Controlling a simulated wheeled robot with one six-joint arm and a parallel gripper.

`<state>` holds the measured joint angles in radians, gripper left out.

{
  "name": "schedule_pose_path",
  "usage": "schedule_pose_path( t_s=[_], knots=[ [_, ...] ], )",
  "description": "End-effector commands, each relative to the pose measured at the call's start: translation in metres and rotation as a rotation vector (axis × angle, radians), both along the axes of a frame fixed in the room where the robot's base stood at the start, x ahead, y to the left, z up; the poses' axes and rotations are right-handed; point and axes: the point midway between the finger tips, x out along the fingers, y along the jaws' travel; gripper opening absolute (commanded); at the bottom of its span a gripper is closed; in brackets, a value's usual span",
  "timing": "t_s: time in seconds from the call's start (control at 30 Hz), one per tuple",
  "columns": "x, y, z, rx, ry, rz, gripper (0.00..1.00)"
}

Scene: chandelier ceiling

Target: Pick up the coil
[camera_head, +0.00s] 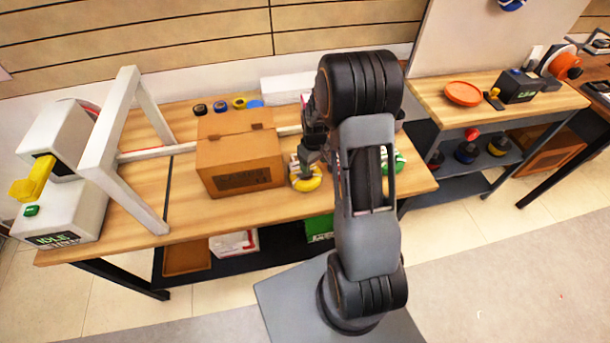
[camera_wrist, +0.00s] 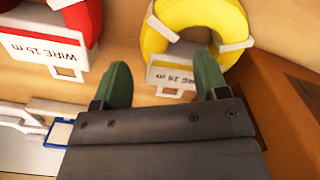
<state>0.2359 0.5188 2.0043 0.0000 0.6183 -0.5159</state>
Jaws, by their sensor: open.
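A yellow coil (camera_wrist: 234,18) with white bands and a "WIRE 15 m" tag (camera_wrist: 170,77) lies on the wooden table in the wrist view. It also shows in the head view (camera_head: 307,184), just right of a cardboard box. My gripper (camera_wrist: 163,80) is open, with its two green fingertips apart. The tag shows between the fingertips, and the coil's ring is just beyond them. In the head view my gripper (camera_head: 309,157) is over the coil and partly hides it. A red coil (camera_wrist: 84,18) with a similar tag lies to the left in the wrist view.
The cardboard box (camera_head: 238,155) stands close left of the yellow coil. A green coil (camera_head: 399,162) shows behind my arm. Small tape rolls (camera_head: 220,106) lie at the table's back. A white frame (camera_head: 120,150) stands at the left. A side bench holds an orange plate (camera_head: 463,94).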

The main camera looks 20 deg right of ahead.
Motion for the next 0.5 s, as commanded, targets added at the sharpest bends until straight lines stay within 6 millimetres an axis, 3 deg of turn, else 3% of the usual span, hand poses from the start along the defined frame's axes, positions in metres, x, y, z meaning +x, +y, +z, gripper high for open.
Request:
schedule_pose_path(
  t_s=[0.2, 0.5],
  knots=[
    [0.001, 0.001, -0.028, 0.001, 0.003, 0.000, 0.67],
    [0.001, 0.001, -0.036, 0.000, 0.000, 0.000, 0.67]
  ],
)
